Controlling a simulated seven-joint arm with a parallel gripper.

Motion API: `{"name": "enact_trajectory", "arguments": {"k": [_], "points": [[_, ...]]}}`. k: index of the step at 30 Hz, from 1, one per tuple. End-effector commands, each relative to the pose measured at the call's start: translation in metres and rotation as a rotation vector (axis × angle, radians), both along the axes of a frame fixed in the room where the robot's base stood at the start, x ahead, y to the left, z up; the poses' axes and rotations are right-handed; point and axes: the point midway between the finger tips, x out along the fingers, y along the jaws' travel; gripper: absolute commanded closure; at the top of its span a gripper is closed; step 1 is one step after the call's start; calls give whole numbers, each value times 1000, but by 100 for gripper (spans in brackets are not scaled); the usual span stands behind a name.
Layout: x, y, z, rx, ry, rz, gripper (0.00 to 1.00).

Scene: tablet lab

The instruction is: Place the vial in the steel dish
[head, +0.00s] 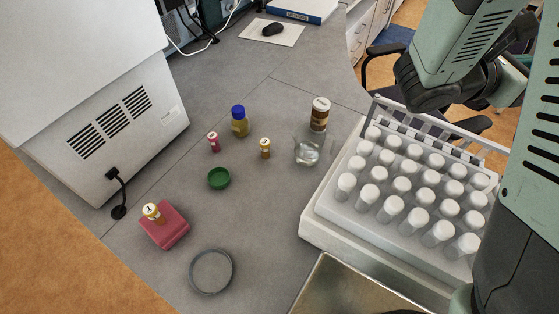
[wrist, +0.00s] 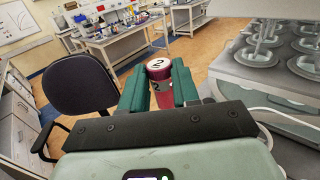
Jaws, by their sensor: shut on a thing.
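My gripper (wrist: 158,78) is shut on a vial (wrist: 161,69) with a pale, red-rimmed top marked 2 and a reddish body. The vial stands between the green fingers in the wrist view, its lower part hidden. The gripper and this vial are outside the head view. A shallow round grey dish (head: 193,285) lies empty on the bench in the head view. A rectangular metal tray (head: 345,290) is cut off by the bottom edge. Which of them is the steel dish is not certain.
A yellow-capped vial marked 1 (head: 152,212) stands in a pink block (head: 172,234). A green dish (head: 219,178), small red vial (head: 213,142), amber vial (head: 265,149), blue-capped bottle (head: 239,122), brown bottle (head: 319,115) and glass beaker (head: 307,151) stand behind. A white tube rack (head: 318,238) fills the right.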

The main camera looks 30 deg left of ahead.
Motion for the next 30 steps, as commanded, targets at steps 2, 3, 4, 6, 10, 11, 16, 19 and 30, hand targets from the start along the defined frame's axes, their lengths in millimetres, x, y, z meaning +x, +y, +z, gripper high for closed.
{"name": "enact_trajectory", "arguments": {"k": [2,3,4,6,10,11,16,19,30], "points": [[-4,-14,4,1,-1,-36,99],[-5,-20,6,1,-1,-51,99],[-7,-25,7,1,-1,-63,99],[-12,-18,4,0,1,-81,99],[-26,-11,-1,-1,2,-134,99],[-30,-8,-3,-1,2,-147,99],[-58,8,-14,-1,3,-248,99],[-83,22,-24,-3,3,-332,99],[-218,94,-57,-4,2,-754,99]]}}
